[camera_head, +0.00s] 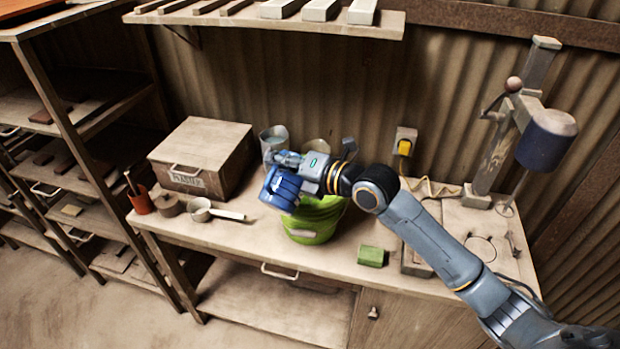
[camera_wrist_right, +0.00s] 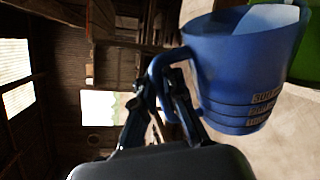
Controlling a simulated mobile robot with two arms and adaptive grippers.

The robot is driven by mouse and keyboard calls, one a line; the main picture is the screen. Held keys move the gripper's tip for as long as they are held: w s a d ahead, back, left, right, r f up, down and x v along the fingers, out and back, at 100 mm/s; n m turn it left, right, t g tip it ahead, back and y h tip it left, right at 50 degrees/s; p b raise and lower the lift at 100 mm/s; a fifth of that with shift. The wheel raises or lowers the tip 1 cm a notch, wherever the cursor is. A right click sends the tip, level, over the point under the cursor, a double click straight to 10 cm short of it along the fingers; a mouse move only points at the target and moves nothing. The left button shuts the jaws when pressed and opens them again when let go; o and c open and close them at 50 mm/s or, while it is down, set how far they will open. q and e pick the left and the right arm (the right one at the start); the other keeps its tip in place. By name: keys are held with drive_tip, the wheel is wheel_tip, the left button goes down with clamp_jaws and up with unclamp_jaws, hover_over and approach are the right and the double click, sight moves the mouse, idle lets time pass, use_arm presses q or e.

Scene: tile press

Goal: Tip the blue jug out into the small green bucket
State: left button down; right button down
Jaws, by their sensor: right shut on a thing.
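The blue jug (camera_head: 280,188) is held above the bench at the upper left of the green bucket, and it looks tilted. In the right wrist view the jug (camera_wrist_right: 232,75) shows its handle, raised lettering and something pale inside its mouth. My right gripper (camera_head: 298,172) is shut on the jug's handle; its fingers (camera_wrist_right: 163,95) show at the handle in the wrist view. The small green bucket (camera_head: 316,225) stands on the bench, partly hidden by the jug and my arm. Part of it (camera_wrist_right: 312,50) shows at the wrist view's right edge. My left gripper is not in view.
Clear and pale vessels stand behind the jug. A green block (camera_head: 371,256) lies right of the bucket.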

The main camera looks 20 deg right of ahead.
sight(290, 153)
drive_tip(key=shift+w+d+m+p, duration=0.55)
drive_tip(key=shift+w+d+m, duration=0.15)
drive_tip(key=shift+m, duration=0.1)
idle(0.6)
drive_tip(key=shift+w+d+b, duration=0.15)
drive_tip(key=shift+d+b, duration=0.05)
drive_tip(key=shift+b, duration=0.1)
drive_tip(key=shift+w+d+r+m+g+b, duration=0.35)
drive_tip(key=shift+w+d+m+b, duration=0.25)
drive_tip(key=shift+w+d+b, duration=0.25)
drive_tip(key=shift+w+d+r+y+b, duration=0.2)
drive_tip(key=shift+d+y+b, duration=0.1)
drive_tip(key=shift+w+d+r+m+b, duration=0.35)
drive_tip(key=shift+w+d+m+b, duration=0.3)
drive_tip(key=shift+m+b, duration=0.15)
drive_tip(key=shift+w+d, duration=0.1)
drive_tip(key=shift+d, duration=0.05)
idle(0.4)
